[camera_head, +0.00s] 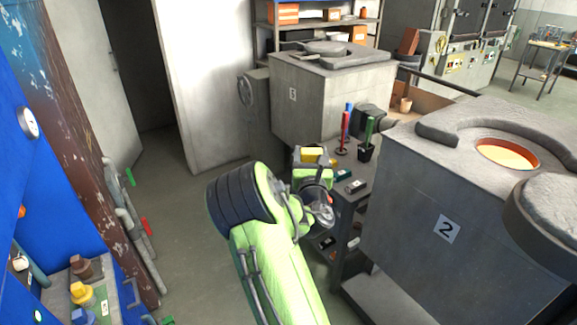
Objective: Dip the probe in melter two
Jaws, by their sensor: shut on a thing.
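Melter two (418,205) is the large grey box at right, with a "2" plate on its front. Its top has a round, orange-rimmed opening (508,154) with pale yellow inside. A thick round grey lid (555,205) sits to the side, cut off by the right edge. My gripper (318,208) is at the end of my green arm, beside a small cart and left of melter two, well away from the opening. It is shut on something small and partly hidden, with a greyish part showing. I cannot tell whether this is the probe.
The small cart (352,188) carries a red-handled tool (345,132), a green-handled one (369,130) and small boxes. A second grey melter (310,105) stands behind, its top covered. A blue machine with a gauge (28,122) and pipes line the left. Floor (195,235) is clear between.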

